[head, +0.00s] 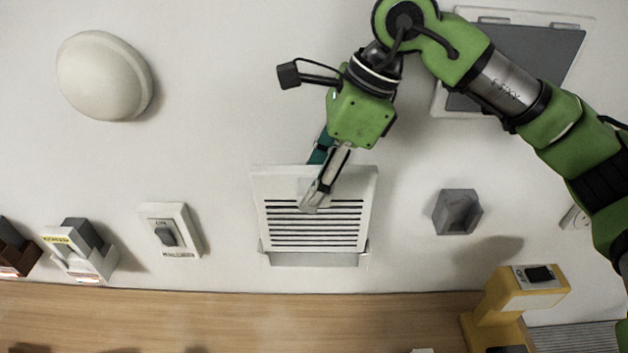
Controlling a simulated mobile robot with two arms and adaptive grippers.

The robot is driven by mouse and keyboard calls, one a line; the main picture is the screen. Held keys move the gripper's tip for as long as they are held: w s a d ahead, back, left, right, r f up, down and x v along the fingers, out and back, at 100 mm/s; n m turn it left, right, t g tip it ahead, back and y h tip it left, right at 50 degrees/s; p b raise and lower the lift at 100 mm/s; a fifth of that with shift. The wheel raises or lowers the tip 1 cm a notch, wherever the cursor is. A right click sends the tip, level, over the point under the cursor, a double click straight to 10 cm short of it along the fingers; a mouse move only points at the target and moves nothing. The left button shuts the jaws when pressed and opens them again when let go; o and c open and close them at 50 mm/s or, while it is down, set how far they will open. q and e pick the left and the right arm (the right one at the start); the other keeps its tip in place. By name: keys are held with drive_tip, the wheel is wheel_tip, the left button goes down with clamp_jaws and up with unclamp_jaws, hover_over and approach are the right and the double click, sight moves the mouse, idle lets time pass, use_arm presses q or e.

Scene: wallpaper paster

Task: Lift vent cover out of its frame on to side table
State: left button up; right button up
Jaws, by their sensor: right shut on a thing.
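The vent cover (368,193) is a white slatted panel on the pale wall, in the middle of the head view. My right gripper (314,203) comes down from above and is shut on the cover around its upper slats. The vent frame (315,259) shows as a light strip with small side edges below the cover; the rest of it is hidden. The cover sits a little above the frame's lower edge; I cannot tell how far it stands out from it. A wooden table top (200,312) runs along the bottom. My left gripper is not in view.
A light switch (164,233) and white holder (85,255) are to the left, a round white dome (103,76) above. A grey bracket (457,212) and yellow device (515,290) are to the right. A grey panel (520,52) is behind my arm.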

drive_tip(key=shift+r+p, duration=0.4)
drive_tip(key=shift+r, duration=0.85)
drive_tip(key=shift+r+p, duration=1.05)
drive_tip(key=shift+r, duration=0.9)
drive_tip(key=shift+f, duration=0.15)
